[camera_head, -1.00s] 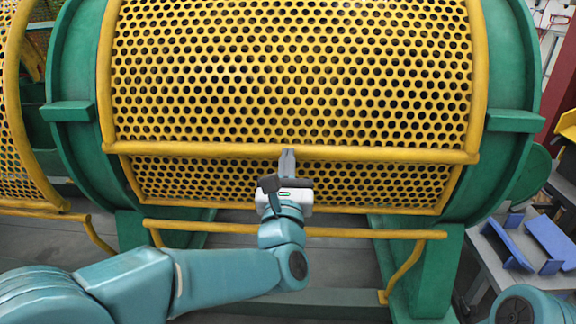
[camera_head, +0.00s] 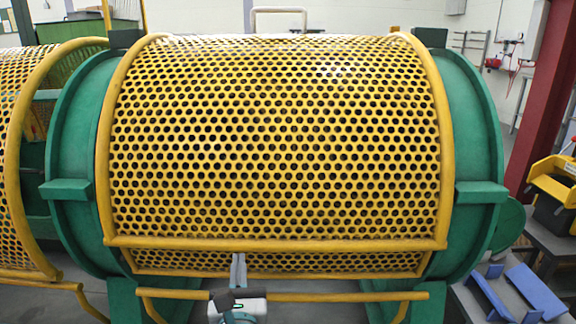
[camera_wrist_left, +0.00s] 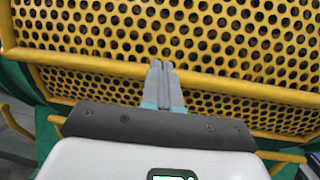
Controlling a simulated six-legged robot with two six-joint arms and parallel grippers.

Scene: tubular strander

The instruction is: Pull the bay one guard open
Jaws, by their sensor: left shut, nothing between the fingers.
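The bay one guard (camera_head: 275,150) is a curved yellow perforated cover with a yellow tube frame, over the green-ended drum in the head view. Its lower rail (camera_head: 330,244) runs across above a second, lower strip of mesh. The guard looks lowered over the front. My left gripper (camera_head: 238,257) is shut and empty, its fingertips at the lower rail, left of the rail's middle. In the left wrist view the closed fingers (camera_wrist_left: 162,75) overlap the rail (camera_wrist_left: 230,85); I cannot tell whether they touch it. My right gripper is out of view.
Green end rings (camera_head: 475,155) with side blocks flank the guard. A low yellow floor rail (camera_head: 310,296) runs in front. Another yellow mesh guard (camera_head: 15,160) stands at the left. A table with blue parts (camera_head: 535,290) and a yellow toolbox (camera_head: 555,185) are at the right.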

